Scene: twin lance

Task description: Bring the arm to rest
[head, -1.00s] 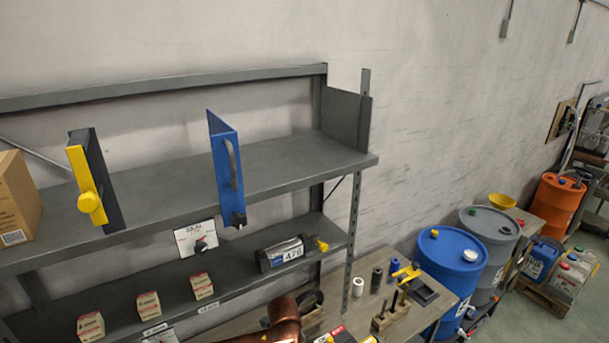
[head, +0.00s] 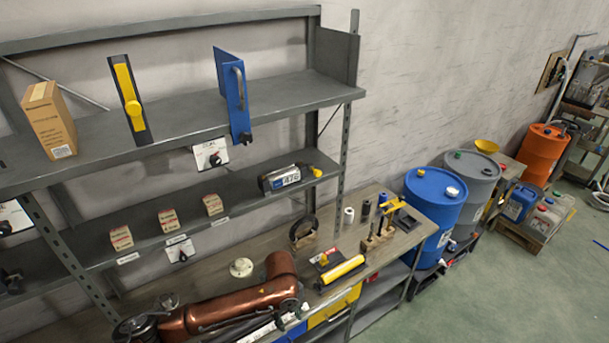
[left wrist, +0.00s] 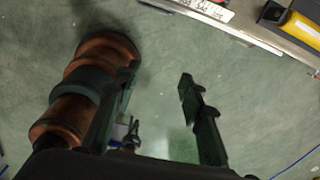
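My left arm (head: 240,300) shows as copper-coloured links at the lower middle of the head view, in front of the workbench. Its gripper fingers cannot be made out there. In the left wrist view my left gripper (left wrist: 157,80) has its two dark fingers well apart with nothing between them. Green floor shows beyond them. A copper link with dark bands (left wrist: 85,85), part of my own body, lies close to the left finger in that view. My right gripper is not seen in either view.
The workbench (head: 222,287) holds a black tool with a yellow bar (head: 340,270), a ring on a stand (head: 303,230) and small parts. The grey shelf (head: 280,103) above carries a carton (head: 48,120), a yellow-black piece (head: 130,98) and a blue panel (head: 232,100). Drums stand right; floor there is partly clear.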

